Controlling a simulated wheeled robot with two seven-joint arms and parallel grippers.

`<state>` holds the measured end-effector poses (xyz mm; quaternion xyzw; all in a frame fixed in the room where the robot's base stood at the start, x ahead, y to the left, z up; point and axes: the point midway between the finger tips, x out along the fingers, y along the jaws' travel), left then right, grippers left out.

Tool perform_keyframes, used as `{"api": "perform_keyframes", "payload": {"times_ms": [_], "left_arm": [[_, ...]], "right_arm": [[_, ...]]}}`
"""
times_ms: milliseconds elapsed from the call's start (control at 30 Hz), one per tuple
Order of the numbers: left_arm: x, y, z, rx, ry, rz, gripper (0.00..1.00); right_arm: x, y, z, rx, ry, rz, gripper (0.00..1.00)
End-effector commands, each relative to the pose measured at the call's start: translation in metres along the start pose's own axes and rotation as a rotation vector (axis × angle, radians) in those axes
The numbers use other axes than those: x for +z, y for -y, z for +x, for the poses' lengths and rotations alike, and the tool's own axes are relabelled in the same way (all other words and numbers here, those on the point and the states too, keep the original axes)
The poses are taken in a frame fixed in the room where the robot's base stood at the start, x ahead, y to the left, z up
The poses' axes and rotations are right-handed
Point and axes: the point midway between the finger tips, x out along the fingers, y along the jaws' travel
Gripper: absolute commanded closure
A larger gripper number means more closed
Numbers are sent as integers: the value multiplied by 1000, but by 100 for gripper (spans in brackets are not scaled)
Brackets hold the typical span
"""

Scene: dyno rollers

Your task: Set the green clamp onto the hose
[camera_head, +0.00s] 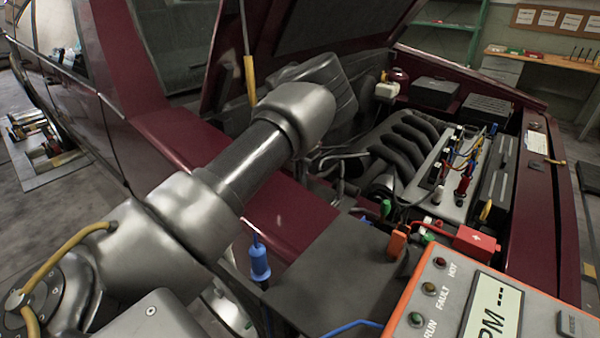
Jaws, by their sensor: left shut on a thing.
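My left arm reaches from the lower left over the maroon fender to the engine bay, and its silver joint hides much beyond it. My left gripper (382,203) is small and hard to make out among the dark hoses. My right gripper is not in view.
An orange-framed meter (540,290) stands at lower right. A red box (475,243) and an orange clip (397,244) are beside a dark panel (330,275). A blue-handled lead (260,263) hangs by the fender. The raised hood (320,25) bounds the bay above.

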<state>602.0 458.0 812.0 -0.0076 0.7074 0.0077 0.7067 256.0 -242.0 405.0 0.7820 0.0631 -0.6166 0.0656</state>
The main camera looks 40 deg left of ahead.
Motion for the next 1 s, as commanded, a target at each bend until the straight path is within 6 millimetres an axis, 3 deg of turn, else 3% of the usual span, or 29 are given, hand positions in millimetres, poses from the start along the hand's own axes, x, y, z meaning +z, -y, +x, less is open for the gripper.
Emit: {"api": "perform_keyframes", "payload": {"times_ms": [400,433,600,867,1000], "left_arm": [[1,0,-5,2,2,1,100],[1,0,-5,2,3,1,84],[1,0,-5,1,2,0,65],[0,0,-5,0,1,0,65],[1,0,-18,1,4,-1,65]], "right_arm": [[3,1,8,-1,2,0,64],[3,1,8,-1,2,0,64],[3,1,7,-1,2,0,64],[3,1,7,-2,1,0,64],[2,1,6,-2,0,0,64]]}}
